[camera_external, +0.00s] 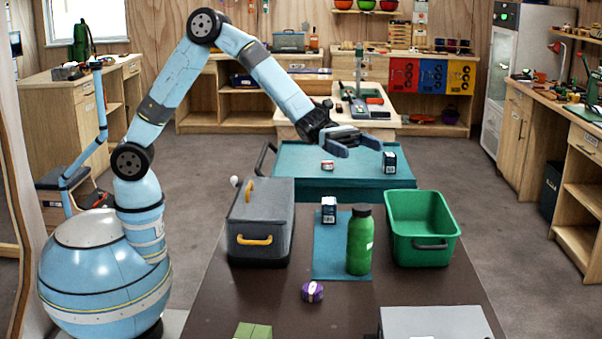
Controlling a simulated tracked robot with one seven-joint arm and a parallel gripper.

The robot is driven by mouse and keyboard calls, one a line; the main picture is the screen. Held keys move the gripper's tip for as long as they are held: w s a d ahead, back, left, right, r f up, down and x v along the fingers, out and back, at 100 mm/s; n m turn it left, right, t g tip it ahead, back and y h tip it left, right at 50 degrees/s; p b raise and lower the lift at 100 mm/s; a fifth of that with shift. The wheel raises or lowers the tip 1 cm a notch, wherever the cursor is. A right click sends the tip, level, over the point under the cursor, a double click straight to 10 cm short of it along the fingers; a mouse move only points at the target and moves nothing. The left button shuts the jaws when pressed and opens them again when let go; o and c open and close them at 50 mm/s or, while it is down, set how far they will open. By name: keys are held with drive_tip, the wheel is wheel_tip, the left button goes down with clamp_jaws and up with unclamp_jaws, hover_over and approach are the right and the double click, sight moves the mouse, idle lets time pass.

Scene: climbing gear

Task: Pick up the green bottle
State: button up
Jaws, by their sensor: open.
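The green bottle (360,243) stands upright on a blue mat (329,262) on the dark table, between a grey box and a green bin.
The dark table (250,295) holds a grey box (262,220) with yellow handles, a green bin (421,228), a small dark-and-white box (329,210), a purple round item (312,291) and a grey case (437,322). The teal surface (310,165) carries two small items.

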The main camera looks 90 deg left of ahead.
approach(369, 232)
drive_tip(key=x, duration=0.3)
drive_tip(key=shift+w+d+f, duration=0.1)
drive_tip(key=shift+w+d, duration=0.05)
drive_tip(key=shift+d, duration=0.1)
drive_tip(key=shift+x, duration=2.5)
drive_tip(key=c, duration=1.2)
drive_tip(key=shift+c, duration=0.2)
